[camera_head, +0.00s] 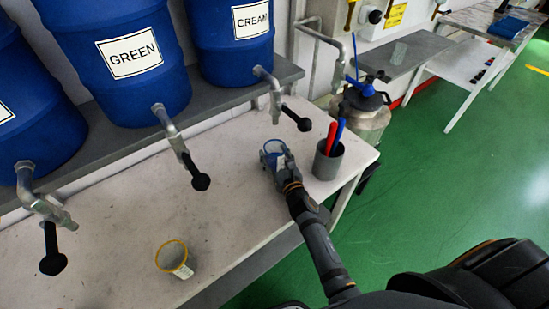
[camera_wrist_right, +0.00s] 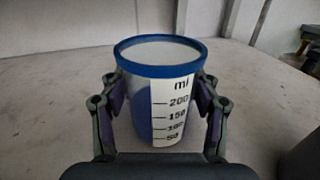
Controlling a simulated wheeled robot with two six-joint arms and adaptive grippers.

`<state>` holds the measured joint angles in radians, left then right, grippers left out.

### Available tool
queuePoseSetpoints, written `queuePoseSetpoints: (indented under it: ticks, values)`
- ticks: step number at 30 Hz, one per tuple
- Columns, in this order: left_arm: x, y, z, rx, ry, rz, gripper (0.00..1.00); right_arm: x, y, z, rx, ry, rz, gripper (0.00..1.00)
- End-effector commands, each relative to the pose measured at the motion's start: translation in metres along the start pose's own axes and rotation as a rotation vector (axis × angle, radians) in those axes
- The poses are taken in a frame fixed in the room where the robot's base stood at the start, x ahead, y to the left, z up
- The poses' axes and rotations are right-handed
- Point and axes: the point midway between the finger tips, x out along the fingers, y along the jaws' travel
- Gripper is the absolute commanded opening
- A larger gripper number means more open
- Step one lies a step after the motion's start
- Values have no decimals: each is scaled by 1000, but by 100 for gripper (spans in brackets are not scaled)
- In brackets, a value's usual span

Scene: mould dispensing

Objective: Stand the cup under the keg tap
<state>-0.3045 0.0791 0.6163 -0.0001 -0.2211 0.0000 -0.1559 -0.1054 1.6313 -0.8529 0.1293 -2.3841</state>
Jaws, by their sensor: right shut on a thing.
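A clear measuring cup with a blue rim and a ml scale (camera_wrist_right: 175,100) stands upright between the fingers of my right gripper (camera_wrist_right: 158,122), which is shut on it. In the head view the blue-rimmed cup (camera_head: 272,149) is at the bench's right part, with my right gripper (camera_head: 279,160) around it. The CREAM keg's tap (camera_head: 275,95) with its black handle hangs above and behind the cup. The GREEN keg's tap (camera_head: 172,130) is further left, and another keg's tap (camera_head: 40,205) is at the far left. My left gripper is not in view.
A yellow-rimmed cup (camera_head: 173,258) stands at the bench's front left. A grey holder (camera_head: 328,160) with red and blue tools stands just right of my right gripper. The white bench (camera_head: 130,200) is clear between the two cups. A pressure tank (camera_head: 365,115) stands beyond the bench.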

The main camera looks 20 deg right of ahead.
Motion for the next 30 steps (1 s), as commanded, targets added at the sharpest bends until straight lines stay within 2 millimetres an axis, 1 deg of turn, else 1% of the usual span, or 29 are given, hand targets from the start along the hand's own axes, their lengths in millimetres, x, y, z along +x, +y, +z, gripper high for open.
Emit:
queuePoseSetpoints:
  ticks: [5, 9, 10, 14, 23, 26, 27, 29, 30]
  values:
    - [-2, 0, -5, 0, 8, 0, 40, 0, 0, 2, 0, 0, 0, 20]
    - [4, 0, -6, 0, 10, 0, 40, 0, 0, -3, 0, 0, 0, 20]
    - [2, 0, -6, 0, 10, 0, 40, 0, 0, -2, 0, 1, 0, 66]
    - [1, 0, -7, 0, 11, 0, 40, 0, 0, -2, 0, 1, -1, 84]
    - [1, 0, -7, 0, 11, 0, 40, 0, 0, -1, 0, 1, 0, 85]
    - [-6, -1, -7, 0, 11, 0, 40, -1, 0, 6, 0, 1, 0, 85]
    - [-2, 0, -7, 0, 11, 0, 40, -7, 0, 0, 0, 3, -1, 85]
    - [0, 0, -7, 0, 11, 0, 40, -19, 0, -1, 0, 4, -1, 85]
    - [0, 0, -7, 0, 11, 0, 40, -28, 0, -1, -1, 5, -1, 85]
